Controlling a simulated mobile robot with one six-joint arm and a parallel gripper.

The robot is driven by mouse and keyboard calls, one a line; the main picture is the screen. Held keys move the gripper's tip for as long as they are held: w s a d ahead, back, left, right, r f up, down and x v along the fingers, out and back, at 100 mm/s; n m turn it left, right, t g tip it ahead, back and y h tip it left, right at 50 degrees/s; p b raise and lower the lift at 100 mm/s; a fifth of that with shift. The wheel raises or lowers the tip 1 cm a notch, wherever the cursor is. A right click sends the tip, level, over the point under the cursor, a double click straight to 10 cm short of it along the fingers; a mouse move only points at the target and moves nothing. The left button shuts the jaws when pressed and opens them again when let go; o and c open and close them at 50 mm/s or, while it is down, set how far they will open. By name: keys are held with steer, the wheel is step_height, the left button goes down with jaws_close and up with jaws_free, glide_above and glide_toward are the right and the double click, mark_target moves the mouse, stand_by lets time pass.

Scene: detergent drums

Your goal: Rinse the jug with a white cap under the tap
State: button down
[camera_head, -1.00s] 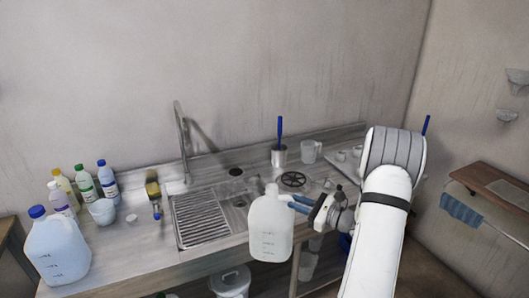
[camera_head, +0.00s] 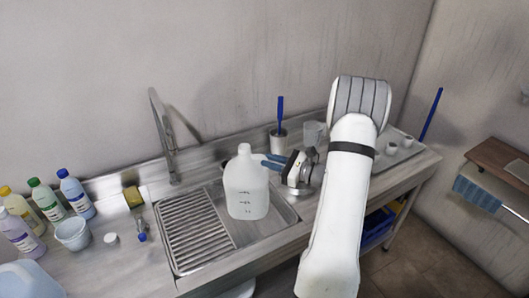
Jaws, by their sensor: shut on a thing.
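The jug with a white cap (camera_head: 246,192) is pale, translucent and has dark level marks. It is upright over the sink basin (camera_head: 282,219); I cannot tell whether its base touches the bottom. My gripper (camera_head: 269,161), with blue fingers, is shut on the jug's upper right side, near the handle. The tall grey tap (camera_head: 163,135) stands behind the sink, left of the jug. No water stream can be seen.
A ribbed drainboard (camera_head: 197,228) lies left of the basin. Several capped bottles (camera_head: 47,201), a white tub (camera_head: 73,234) and a large jug (camera_head: 28,281) stand farther left. A holder with a blue-handled brush (camera_head: 278,140) and a clear beaker (camera_head: 313,134) stand behind my gripper.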

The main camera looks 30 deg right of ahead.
steer(key=n+b, duration=0.7)
steer(key=n, duration=0.1)
steer(key=n+b, duration=0.8)
steer(key=n, duration=0.1)
steer(key=shift+d+n, duration=0.2)
steer(key=shift+n, duration=0.1)
stand_by(0.8)
steer(key=shift+n+b, duration=2.9)
steer(key=shift+b, duration=4.7)
steer(key=shift+n+t+b, duration=0.3)
steer(key=shift+n+b, duration=1.8)
steer(key=shift+b, duration=2.9)
steer(key=shift+r+b, duration=0.1)
steer(key=shift+b, duration=0.45)
